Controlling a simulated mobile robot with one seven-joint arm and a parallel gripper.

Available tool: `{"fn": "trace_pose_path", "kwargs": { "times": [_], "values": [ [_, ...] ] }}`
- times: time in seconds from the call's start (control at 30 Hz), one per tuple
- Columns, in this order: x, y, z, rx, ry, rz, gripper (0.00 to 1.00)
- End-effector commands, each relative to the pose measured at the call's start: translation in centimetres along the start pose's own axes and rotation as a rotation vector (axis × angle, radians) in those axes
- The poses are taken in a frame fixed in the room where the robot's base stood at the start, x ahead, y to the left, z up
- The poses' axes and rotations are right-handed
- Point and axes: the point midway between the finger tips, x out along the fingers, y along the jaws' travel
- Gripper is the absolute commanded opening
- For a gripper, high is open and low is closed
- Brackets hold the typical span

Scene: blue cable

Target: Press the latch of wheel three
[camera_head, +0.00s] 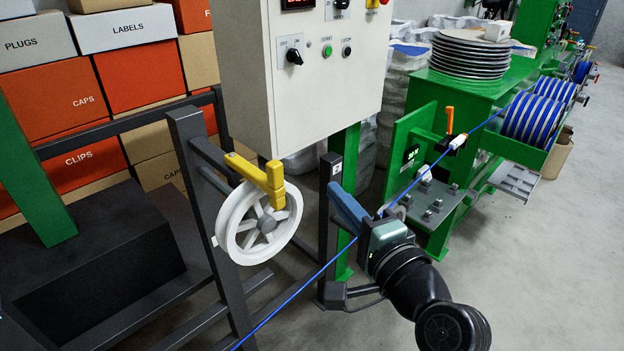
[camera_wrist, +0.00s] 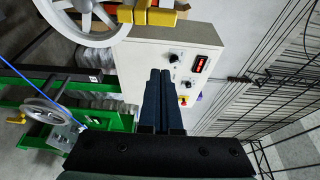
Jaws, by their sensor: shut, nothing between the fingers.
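A white spoked wheel (camera_head: 258,222) hangs at left of centre in the head view, with a yellow latch arm (camera_head: 262,178) over its top. The wheel also shows at the top of the wrist view (camera_wrist: 84,38), with the yellow latch (camera_wrist: 158,18) to its right. My gripper (camera_head: 334,188) is right of this wheel in the head view, its fingers shut and empty, pointing up and left. In the wrist view the closed fingertips (camera_wrist: 160,73) lie below the yellow latch, apart from it in the picture. No number is readable on this wheel.
A white control box (camera_head: 320,75) stands above and behind the wheel. A blue cable (camera_head: 300,290) runs diagonally close to my gripper. A grey wheel (camera_wrist: 48,111) with another yellow latch (camera_wrist: 17,120) shows in the wrist view. Dark frame posts (camera_head: 205,210) stand left of the white wheel.

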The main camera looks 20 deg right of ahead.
Motion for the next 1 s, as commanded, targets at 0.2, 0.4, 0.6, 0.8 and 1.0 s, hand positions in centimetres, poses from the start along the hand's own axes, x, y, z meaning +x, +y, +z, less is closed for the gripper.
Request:
{"fn": "trace_pose_path", "kwargs": {
  "times": [0.2,0.4,0.6,0.8,1.0],
  "values": [
    [3.4,-0.4,0.1,0.001,-0.004,0.001,0.00],
    [7.1,-0.4,0.2,0.000,-0.003,0.001,0.00],
    [9.5,-0.4,0.8,-0.002,-0.004,0.003,0.00],
    [8.6,-0.3,3.0,-0.002,-0.001,0.003,0.00],
    [8.3,-0.1,3.9,-0.002,-0.001,0.001,0.00]
  ]
}}
